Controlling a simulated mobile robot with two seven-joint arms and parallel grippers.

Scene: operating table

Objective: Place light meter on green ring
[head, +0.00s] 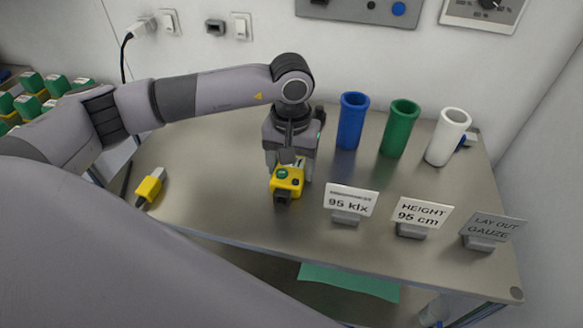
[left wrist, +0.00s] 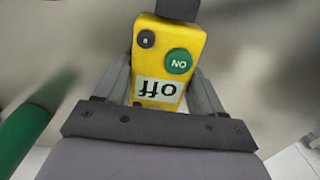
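The yellow meter (head: 287,182), which I take for the light meter, has a dark end piece pointing to the table's front edge. In the left wrist view the meter (left wrist: 168,62) shows a green ON button and a display reading "off", upside down. My left gripper (head: 289,165) points down over the middle of the table. Its fingers (left wrist: 160,88) press against both sides of the meter. I cannot tell whether the meter touches the table. A green ring does not show clearly in either view. My right gripper is not in view.
Blue (head: 351,121), green (head: 399,129) and white (head: 447,137) tubes stand at the back right. Signs reading 95 klx (head: 350,201), HEIGHT 95 cm (head: 423,214) and LAY OUT GAUZE (head: 492,228) line the front right. A yellow plug-like item (head: 149,188) lies at the left edge.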

